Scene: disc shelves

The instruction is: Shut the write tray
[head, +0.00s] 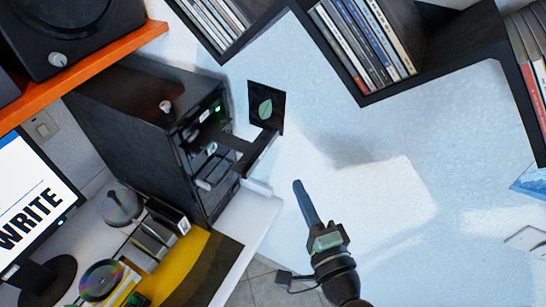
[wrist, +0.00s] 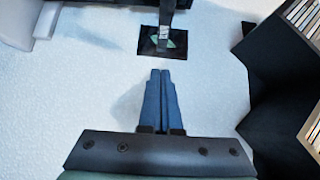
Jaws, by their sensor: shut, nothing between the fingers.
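A black disc tower (head: 150,125) stands at the left in the head view, with several drives on its front. One dark tray (head: 258,152) sticks out of that front, so it is open. In the wrist view, a dark bar that looks like this tray (wrist: 166,18) is seen near the top centre. I cannot read a label on it. My gripper (head: 297,183) is to the right of the tray and apart from it. Its blue fingers are shut together and empty, and in the wrist view (wrist: 160,72) they point up toward the tray.
A black square with a green leaf (head: 266,106) shows behind the tray. Dark shelves of disc cases (head: 365,50) are at the upper right. A screen reading WRITE (head: 35,215), an orange shelf (head: 90,72) and discs (head: 120,205) are at the left. Space around my gripper looks clear.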

